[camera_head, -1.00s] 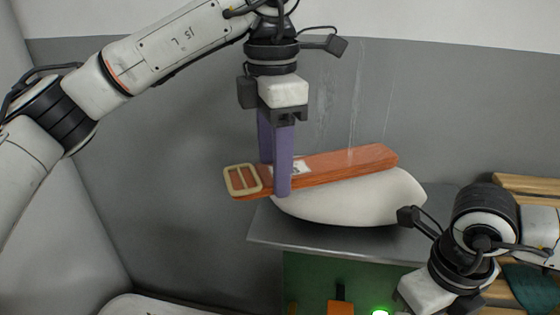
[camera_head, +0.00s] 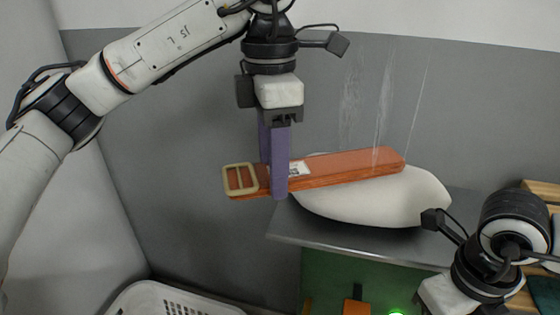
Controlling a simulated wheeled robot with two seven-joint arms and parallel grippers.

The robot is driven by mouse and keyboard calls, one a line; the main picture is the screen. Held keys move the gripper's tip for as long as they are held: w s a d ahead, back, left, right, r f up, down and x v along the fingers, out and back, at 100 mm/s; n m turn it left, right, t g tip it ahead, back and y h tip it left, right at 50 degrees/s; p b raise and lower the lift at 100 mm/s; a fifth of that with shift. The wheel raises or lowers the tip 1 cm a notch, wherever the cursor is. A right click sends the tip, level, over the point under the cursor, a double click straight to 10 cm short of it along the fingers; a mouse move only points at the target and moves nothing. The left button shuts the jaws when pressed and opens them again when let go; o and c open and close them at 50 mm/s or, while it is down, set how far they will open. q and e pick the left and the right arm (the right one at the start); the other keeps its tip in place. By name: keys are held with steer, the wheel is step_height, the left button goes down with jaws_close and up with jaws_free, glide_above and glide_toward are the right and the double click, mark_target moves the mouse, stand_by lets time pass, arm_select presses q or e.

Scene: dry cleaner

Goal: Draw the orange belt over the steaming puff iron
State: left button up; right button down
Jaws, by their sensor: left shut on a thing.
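The orange belt (camera_head: 345,167) is a flat strip with a beige buckle (camera_head: 240,179) at its left end and a white label near the buckle. My left gripper (camera_head: 274,175) is shut on the belt near the buckle end, with purple fingers on either side. The belt's right part lies above the white puff iron (camera_head: 375,200); I cannot tell if it touches. Thin white steam streaks rise behind the belt. My right arm shows at lower right, but its gripper fingers are out of view.
The puff iron stands on a grey metal shelf (camera_head: 285,229) with a green front (camera_head: 335,272) and a lit green lamp. A white basket (camera_head: 165,300) is at the bottom left. Wooden slats (camera_head: 541,187) are at the right edge.

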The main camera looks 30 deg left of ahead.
arm_select(q)
steer(key=shift+s+a+f, duration=0.15)
steer(key=shift+a, duration=0.1)
steer(key=shift+r, duration=2.65)
steer(key=shift+d, duration=0.1)
arm_select(e)
step_height(320, 180, up, 7)
step_height(320, 180, up, 12)
stand_by(0.3)
